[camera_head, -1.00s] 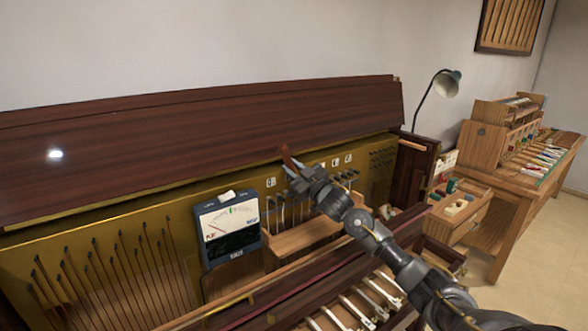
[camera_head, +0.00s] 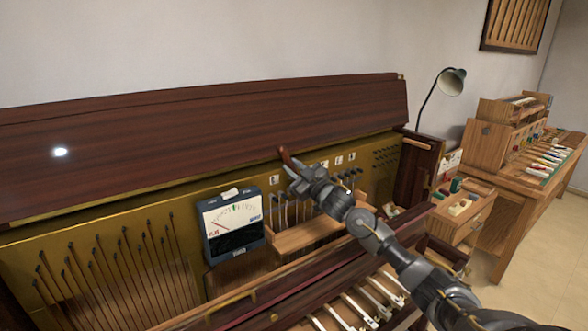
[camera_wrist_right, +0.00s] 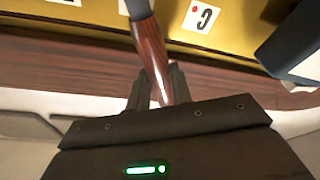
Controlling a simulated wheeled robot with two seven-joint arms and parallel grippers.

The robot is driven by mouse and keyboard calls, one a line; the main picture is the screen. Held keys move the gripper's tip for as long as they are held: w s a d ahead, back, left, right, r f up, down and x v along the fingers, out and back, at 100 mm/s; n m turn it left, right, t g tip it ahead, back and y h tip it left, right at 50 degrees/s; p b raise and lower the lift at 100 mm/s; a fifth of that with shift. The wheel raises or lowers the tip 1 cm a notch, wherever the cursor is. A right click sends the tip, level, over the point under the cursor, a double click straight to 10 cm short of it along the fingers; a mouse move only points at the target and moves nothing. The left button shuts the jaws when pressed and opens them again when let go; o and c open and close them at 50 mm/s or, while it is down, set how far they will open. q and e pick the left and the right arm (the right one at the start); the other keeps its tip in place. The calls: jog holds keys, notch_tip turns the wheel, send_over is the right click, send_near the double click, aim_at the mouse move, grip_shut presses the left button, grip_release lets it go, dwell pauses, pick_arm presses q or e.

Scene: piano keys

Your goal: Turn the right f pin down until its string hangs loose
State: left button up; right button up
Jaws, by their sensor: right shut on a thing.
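My right gripper (camera_head: 292,170) is at the upper edge of the gold pin plate (camera_head: 90,245), near the small letter cards. It is shut on the red-brown wooden handle of a tuning lever (camera_head: 284,155). In the right wrist view, the handle (camera_wrist_right: 150,48) sits between the two fingers (camera_wrist_right: 158,88), and a grey metal part of the lever continues toward the plate. The lever's far end is cut off there, so I cannot tell which pin it is on. The right f pin and its string cannot be picked out. My left gripper is not in view.
A tuning meter (camera_head: 233,222) with a dial stands left of the gripper. A wooden ledge (camera_head: 308,235) lies below the pins. The dark raised lid (camera_head: 200,130) is close behind the handle. A lamp (camera_head: 451,82) and a workbench (camera_head: 530,185) stand at right.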

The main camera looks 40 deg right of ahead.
jog(key=shift+a+f, duration=0.1)
jog(key=shift+a, duration=0.1)
jog(key=shift+a+f+n+y, duration=0.15)
jog(key=shift+a+n+y, duration=0.15)
jog(key=shift+n, duration=0.3)
jog(key=shift+a+f, duration=0.1)
jog(key=shift+a, duration=0.05)
jog(key=o, duration=1)
jog(key=shift+w+a+n, duration=0.1)
jog(key=shift+w+n, duration=0.05)
jog(key=shift+n, duration=0.15)
jog(key=shift+o, duration=0.2)
jog(key=s+p, duration=0.2)
jog(key=s, duration=0.7)
